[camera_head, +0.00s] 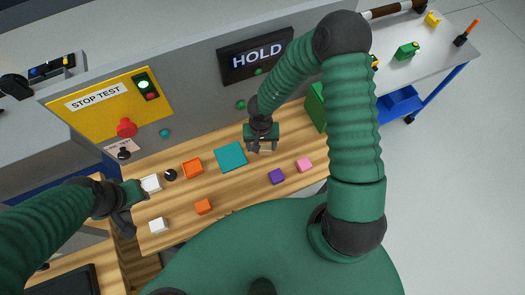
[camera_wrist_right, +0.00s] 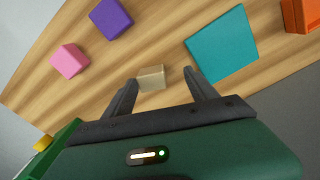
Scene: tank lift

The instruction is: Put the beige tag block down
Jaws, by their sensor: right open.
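The beige tag block (camera_wrist_right: 151,77) shows between the two fingers of my right gripper (camera_wrist_right: 160,77) in the right wrist view. It appears to rest on the wooden tabletop (camera_wrist_right: 100,65). The fingers are apart, with a clear gap between the block and the right-hand finger; the left-hand finger is close to the block's side. In the head view my right gripper (camera_head: 259,148) is low over the table, and the beige block (camera_head: 266,151) is partly hidden by it. My left gripper (camera_head: 128,207) is at the table's left side, near a white block (camera_head: 151,183); its jaw gap is unclear.
A teal square (camera_head: 231,157) lies left of the right gripper. Purple (camera_head: 277,176) and pink (camera_head: 304,165) blocks lie to its right. Orange blocks (camera_head: 193,168) and another white block (camera_head: 159,225) are farther left. A grey panel with a HOLD sign (camera_head: 256,57) stands behind.

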